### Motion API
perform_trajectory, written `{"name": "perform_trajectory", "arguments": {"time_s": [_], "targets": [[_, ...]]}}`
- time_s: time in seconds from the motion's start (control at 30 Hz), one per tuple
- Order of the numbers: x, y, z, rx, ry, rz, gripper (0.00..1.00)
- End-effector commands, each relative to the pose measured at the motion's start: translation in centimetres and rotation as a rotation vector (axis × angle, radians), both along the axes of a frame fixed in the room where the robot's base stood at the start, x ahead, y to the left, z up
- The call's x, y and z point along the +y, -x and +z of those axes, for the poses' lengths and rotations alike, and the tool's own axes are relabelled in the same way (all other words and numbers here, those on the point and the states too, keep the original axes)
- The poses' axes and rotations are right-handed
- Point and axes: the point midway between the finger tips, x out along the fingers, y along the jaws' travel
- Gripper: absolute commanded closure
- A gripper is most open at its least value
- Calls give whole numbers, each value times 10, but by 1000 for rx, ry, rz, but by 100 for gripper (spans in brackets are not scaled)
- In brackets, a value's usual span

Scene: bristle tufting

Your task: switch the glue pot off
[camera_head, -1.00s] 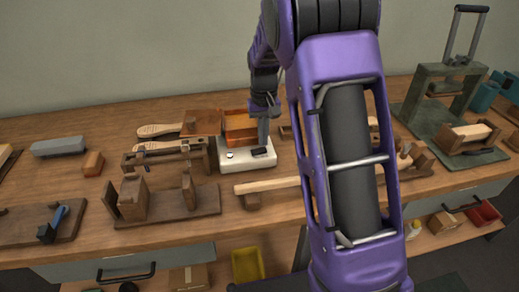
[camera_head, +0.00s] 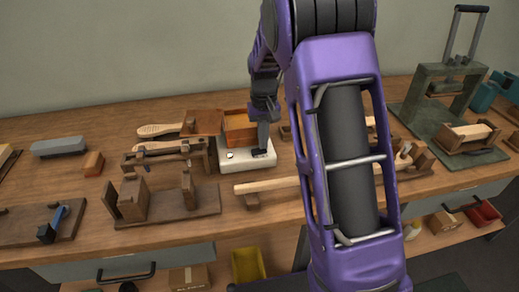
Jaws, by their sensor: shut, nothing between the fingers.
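The glue pot has a white base (camera_head: 243,161) on the bench, with an orange-brown open box (camera_head: 239,127) at its back. My gripper (camera_head: 262,149) is shut and empty, pointing down at the right part of the base's top. Its tips are at or just above the surface; I cannot tell whether they touch. They hide the spot where a dark switch showed earlier, so its position cannot be seen.
Wooden brushes (camera_head: 160,130) lie left of the pot, and a wooden clamp frame (camera_head: 165,155) stands close by. A wooden jig (camera_head: 135,198) is at the front left. A pale wooden bar (camera_head: 266,186) lies in front of the pot. A green press (camera_head: 445,95) stands at the right.

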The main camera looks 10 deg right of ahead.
Motion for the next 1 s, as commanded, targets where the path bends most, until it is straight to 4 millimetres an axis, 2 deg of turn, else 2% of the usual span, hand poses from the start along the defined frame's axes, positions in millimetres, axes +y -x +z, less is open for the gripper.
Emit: {"name": "perform_trajectory", "arguments": {"time_s": [0.57, 1.0], "targets": [[0, 0, -7, 1, 0, 0, 100], [0, 0, 26, 0, 0, -1, 100]]}}
